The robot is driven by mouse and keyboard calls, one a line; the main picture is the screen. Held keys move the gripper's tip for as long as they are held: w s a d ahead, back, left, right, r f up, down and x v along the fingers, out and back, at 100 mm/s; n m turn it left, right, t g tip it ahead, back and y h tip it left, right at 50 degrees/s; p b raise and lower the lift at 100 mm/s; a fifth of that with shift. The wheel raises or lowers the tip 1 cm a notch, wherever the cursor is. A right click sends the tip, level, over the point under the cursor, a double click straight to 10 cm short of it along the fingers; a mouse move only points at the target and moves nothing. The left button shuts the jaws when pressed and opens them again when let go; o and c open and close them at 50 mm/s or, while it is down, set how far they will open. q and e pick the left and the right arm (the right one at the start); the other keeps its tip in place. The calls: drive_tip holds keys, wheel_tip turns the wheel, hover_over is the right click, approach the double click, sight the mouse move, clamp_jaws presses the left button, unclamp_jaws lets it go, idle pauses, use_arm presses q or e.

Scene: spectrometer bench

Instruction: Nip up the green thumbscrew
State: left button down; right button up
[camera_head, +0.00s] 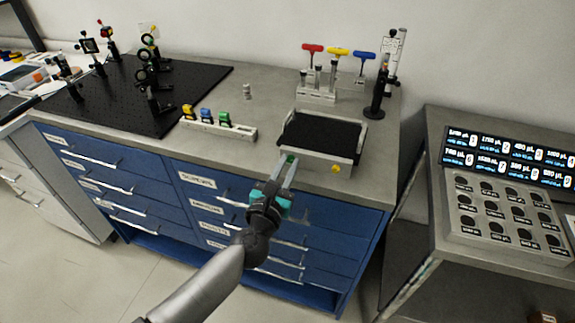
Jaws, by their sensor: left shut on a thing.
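The green thumbscrew (290,158) shows as a small green spot at the left of the front face of a black-topped tray unit (313,165). My left gripper (288,164) reaches in from below and is shut on the green thumbscrew, its fingers hiding most of it. How far the screw is turned cannot be seen. A yellow thumbscrew (336,169) sits at the right of the same front face. My right gripper is not in view.
A rack of yellow, blue and green pieces (220,127) stands left of the tray unit. T-handle drivers (338,52) stand behind it, beside a post mount (380,90). A black breadboard (130,95) with optics is at left. Blue drawers (130,185) are below the bench edge.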

use_arm(q)
drive_tip(key=shift+m, duration=0.3)
drive_tip(key=m+p, duration=0.1)
drive_tip(key=m, duration=0.1)
drive_tip(key=shift+m, duration=0.3)
drive_tip(key=m, duration=0.2)
drive_tip(key=shift+m+p, duration=0.35)
drive_tip(key=shift+m, duration=0.05)
drive_tip(key=m, duration=0.3)
drive_tip(key=shift+m+p, duration=0.3)
drive_tip(key=shift+p, duration=0.05)
drive_tip(key=m, duration=0.3)
drive_tip(key=shift+m+p, duration=0.3)
drive_tip(key=m+p, duration=0.1)
drive_tip(key=m, duration=0.5)
drive_tip(key=m+p, duration=0.1)
drive_tip(key=m, duration=0.5)
drive_tip(key=shift+p, duration=0.3)
drive_tip(key=shift+m, duration=0.3)
